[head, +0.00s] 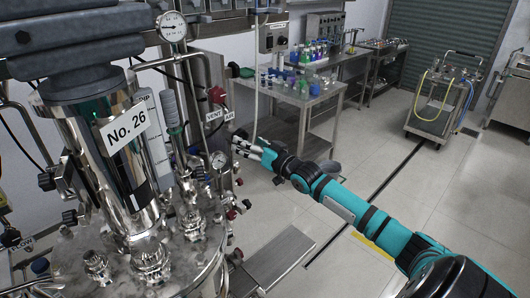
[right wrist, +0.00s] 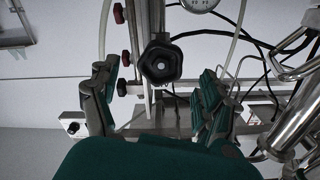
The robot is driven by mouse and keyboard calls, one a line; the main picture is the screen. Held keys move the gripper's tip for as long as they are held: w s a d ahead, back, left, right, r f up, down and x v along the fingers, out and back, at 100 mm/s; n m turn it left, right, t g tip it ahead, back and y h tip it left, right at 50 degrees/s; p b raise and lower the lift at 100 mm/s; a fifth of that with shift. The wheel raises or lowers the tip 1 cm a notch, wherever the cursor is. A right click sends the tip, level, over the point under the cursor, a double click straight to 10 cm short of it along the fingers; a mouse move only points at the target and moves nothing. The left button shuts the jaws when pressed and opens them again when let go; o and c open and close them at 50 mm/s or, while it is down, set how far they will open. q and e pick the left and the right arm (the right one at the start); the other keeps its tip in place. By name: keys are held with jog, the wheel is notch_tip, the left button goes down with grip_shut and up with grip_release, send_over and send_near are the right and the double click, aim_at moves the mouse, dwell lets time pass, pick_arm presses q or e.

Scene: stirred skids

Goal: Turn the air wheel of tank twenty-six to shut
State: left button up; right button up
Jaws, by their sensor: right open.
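The steel tank with the "No. 26" label (head: 126,130) stands at the left of the head view. Small "VENT" (head: 213,115) and "AIR" (head: 229,115) tags sit on its right side, with a red wheel (head: 217,95) above them. My right gripper (head: 240,147) is just below the AIR tag, pointing left toward the tank's fittings. In the right wrist view it is open, and a black lobed wheel (right wrist: 160,63) shows between its fingers, facing the camera. I cannot tell whether the fingers touch it, nor read its tag. My left gripper is not in view.
Hoses and cables hang near the wheel. A steel bench with bottles (head: 300,88) stands behind, and a cart (head: 438,103) at the far right.

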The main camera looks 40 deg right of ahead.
jog(key=s, duration=0.7)
jog(key=shift+s+d, duration=0.3)
